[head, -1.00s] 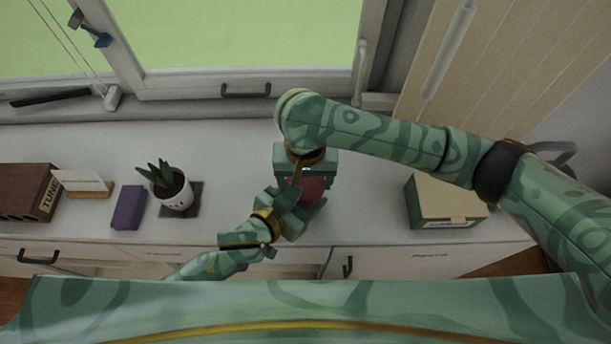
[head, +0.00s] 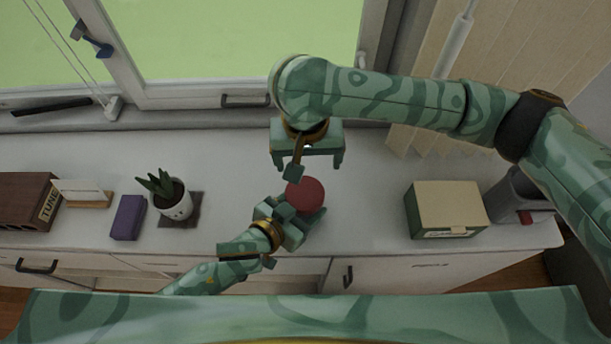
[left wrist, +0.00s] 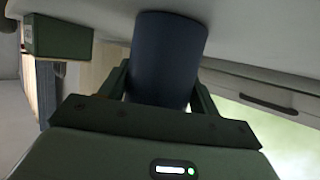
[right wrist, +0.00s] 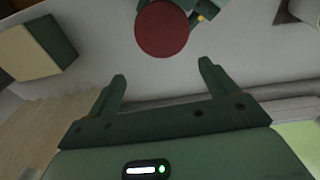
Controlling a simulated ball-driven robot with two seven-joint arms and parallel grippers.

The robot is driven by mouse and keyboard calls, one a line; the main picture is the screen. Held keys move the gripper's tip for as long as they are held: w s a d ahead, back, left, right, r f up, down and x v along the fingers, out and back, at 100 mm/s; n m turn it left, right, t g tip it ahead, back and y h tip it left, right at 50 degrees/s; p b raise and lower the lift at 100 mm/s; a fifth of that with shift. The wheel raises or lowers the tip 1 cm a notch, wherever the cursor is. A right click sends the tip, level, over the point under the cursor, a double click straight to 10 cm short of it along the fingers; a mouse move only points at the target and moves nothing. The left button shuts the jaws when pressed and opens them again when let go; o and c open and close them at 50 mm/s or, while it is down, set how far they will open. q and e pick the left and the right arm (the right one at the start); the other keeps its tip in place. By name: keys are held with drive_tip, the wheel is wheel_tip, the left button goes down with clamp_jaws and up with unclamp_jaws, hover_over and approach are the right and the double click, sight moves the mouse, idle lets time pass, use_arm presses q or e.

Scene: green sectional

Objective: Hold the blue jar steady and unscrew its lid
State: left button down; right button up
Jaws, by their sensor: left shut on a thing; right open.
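The blue jar (left wrist: 168,60) is a dark blue cylinder between the fingers of my left gripper (left wrist: 160,88), which is shut on its sides. In the head view my left gripper (head: 296,222) comes in from the lower left. The round red lid (head: 305,194) shows from above and hides the jar there. It sits at the jar's top; whether it is loose I cannot tell. My right gripper (head: 308,164) is open and empty, behind the lid and apart from it. In the right wrist view the lid (right wrist: 163,29) lies beyond the open fingers (right wrist: 162,72).
On the white counter (head: 370,200), a potted plant (head: 175,203), a purple box (head: 128,217) and a brown box (head: 22,200) stand left. A cream and green box (head: 446,208) stands right. A window is behind. Counter between lid and box is clear.

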sight(305, 192)
drive_tip(key=shift+s+r, duration=0.4)
drive_tip(key=shift+r, duration=0.15)
drive_tip(key=shift+s+a+f+g, duration=0.2)
drive_tip(key=shift+s+f+g, duration=0.05)
drive_tip(key=shift+s+f, duration=0.2)
drive_tip(key=shift+s+a+f+g, duration=0.15)
drive_tip(key=shift+s+f+g, duration=0.1)
drive_tip(key=shift+s+f, duration=0.15)
wheel_tip(305, 192, down, 7)
drive_tip(key=shift+w+r, duration=0.1)
drive_tip(key=shift+r, duration=0.05)
drive_tip(key=c, duration=0.9)
drive_tip(key=o, duration=1.1)
